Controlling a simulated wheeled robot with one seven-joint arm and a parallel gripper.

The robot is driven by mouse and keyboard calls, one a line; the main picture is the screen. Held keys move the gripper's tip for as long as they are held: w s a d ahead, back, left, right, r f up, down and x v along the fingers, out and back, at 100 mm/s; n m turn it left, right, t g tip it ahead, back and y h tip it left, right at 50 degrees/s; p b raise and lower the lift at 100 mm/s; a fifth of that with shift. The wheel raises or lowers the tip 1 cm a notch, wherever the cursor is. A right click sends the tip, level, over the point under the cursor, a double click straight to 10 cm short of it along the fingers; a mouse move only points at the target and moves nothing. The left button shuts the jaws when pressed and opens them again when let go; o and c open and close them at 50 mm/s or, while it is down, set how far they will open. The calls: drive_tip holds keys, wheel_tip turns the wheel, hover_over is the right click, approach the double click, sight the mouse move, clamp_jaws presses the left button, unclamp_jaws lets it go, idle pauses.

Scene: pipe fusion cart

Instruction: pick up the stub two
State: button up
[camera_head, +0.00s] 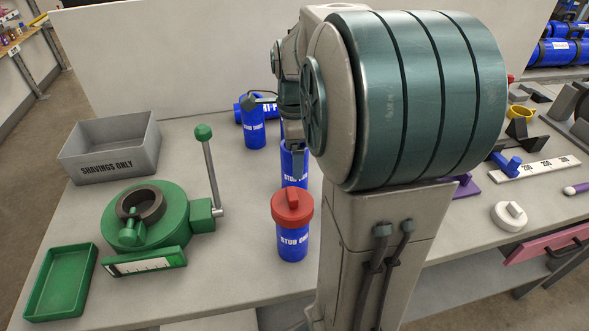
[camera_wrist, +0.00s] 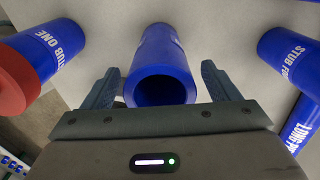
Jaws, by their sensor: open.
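A blue upright stub (camera_head: 294,170) with a partly hidden white "STUB" label stands on the bench behind stub one; I take it for stub two. In the wrist view this stub (camera_wrist: 163,65) shows its open top end toward me, between the two fingers, with a gap on each side. My gripper (camera_wrist: 161,88) is open and holds nothing. In the head view my arm hides part of the gripper and of this stub. Stub one (camera_head: 293,242), blue with a red cap, stands just in front; it is at the left of the wrist view (camera_wrist: 45,60).
Another blue stub (camera_head: 253,128) stands behind left, with a blue pipe (camera_head: 239,110) lying by it. A green clamp device (camera_head: 130,225), a green tray (camera_head: 62,283) and a grey shavings bin (camera_head: 110,150) are left. A white capped piece (camera_head: 509,216) lies right.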

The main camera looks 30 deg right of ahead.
drive_tip(key=shift+f, duration=0.35)
drive_tip(key=c, duration=1.2)
drive_tip(key=shift+r, duration=0.15)
